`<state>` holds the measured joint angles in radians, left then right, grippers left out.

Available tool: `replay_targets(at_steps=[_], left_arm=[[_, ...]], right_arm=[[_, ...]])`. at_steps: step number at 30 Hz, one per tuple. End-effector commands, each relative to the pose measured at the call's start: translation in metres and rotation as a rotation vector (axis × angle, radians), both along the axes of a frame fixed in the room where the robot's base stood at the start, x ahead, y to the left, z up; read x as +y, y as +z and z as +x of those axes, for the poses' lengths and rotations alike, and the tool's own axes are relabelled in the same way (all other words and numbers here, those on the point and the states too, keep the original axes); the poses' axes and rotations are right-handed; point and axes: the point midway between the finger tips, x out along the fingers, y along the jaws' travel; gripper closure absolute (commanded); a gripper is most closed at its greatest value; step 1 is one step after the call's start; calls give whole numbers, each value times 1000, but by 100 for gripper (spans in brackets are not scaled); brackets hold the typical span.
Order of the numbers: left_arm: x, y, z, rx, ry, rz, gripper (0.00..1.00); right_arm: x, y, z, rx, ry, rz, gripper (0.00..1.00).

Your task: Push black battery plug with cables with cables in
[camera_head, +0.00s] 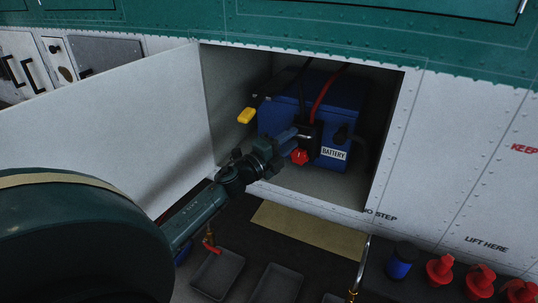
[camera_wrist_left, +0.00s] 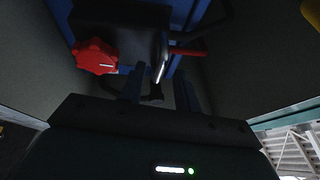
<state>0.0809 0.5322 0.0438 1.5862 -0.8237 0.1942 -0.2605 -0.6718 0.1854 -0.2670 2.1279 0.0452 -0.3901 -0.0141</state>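The black battery plug (camera_head: 309,137) sits at the front of the blue battery (camera_head: 333,95), with a black cable and a red cable (camera_head: 323,95) rising from it. A red knob (camera_head: 299,157) is at its lower front. In the left wrist view, a black block (camera_wrist_left: 118,22) with the red knob (camera_wrist_left: 95,56) lies just beyond my fingers. My left gripper (camera_head: 294,134) is close to the plug's left side; contact cannot be told. How far the plug is seated is hidden. My right gripper is not in view.
The battery stands in an open compartment (camera_head: 384,130) in the white hull, with its door (camera_head: 100,115) swung left. A yellow tab (camera_head: 246,116) is at the battery's left. Below are grey trays (camera_head: 217,273), a blue-black canister (camera_head: 401,262) and several red caps (camera_head: 440,268).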

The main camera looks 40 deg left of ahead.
Motion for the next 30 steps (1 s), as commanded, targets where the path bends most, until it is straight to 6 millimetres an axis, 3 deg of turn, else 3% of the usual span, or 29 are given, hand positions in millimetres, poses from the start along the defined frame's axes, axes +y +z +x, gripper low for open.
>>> replay_targets(at_steps=[9, 15, 21, 30], left_arm=[[10, -14, -67, 4, 0, 1, 68], [15, -17, -96, 1, 0, 1, 68], [17, -16, -106, -1, 0, 1, 68], [17, -16, -106, -1, 0, 1, 68]], right_arm=[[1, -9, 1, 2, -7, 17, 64], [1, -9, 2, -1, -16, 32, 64], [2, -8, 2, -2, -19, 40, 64], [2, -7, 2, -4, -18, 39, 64]])
